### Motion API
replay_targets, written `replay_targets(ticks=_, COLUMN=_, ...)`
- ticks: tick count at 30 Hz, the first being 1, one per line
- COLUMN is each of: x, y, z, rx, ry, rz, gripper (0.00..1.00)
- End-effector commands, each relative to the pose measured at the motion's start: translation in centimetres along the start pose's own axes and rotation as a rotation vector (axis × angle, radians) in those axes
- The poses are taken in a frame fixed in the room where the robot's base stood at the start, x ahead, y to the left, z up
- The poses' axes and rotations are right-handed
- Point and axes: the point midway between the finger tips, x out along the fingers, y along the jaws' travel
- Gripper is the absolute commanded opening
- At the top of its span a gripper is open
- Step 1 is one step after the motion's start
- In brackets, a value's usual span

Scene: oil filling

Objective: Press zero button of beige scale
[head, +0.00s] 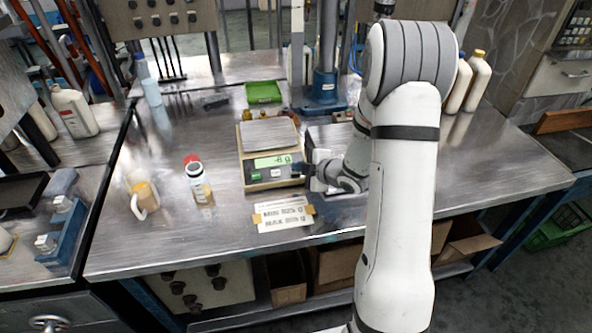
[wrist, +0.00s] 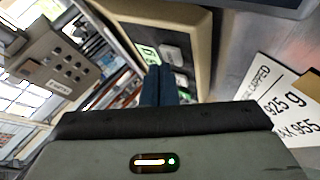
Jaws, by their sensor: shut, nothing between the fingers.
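The beige scale (head: 246,172) stands on the steel table with a bare metal pan (head: 268,133) on top. Its lit green display (head: 272,161) shows dark digits, too small to read surely. Below the display are a green button (head: 256,176) and another button; labels are not legible. My gripper (head: 298,168) is shut and empty at the right end of the scale's front panel. Contact cannot be told.
A paper label (head: 283,214) lies in front of the scale. A green tray (head: 263,92) is behind, and white jugs (head: 477,82) stand at the back right.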

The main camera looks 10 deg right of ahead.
Motion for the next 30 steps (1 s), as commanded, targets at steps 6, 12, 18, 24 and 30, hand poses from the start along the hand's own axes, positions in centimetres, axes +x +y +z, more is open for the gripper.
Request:
replay_targets(ticks=6, x=0.16, y=-0.15, z=0.11, rx=0.0, ry=0.0, rz=0.0, gripper=0.0)
replay_targets(ticks=12, x=0.33, y=-0.27, z=0.21, rx=0.0, ry=0.0, rz=0.0, gripper=0.0)
replay_targets(ticks=18, x=0.49, y=-0.38, z=0.32, rx=0.0, ry=0.0, rz=0.0, gripper=0.0)
replay_targets(ticks=24, x=0.6, y=-0.45, z=0.4, rx=0.0, ry=0.0, rz=-0.001, gripper=0.0)
replay_targets(ticks=30, x=0.58, y=-0.44, z=0.39, rx=0.0, ry=0.0, rz=-0.001, gripper=0.0)
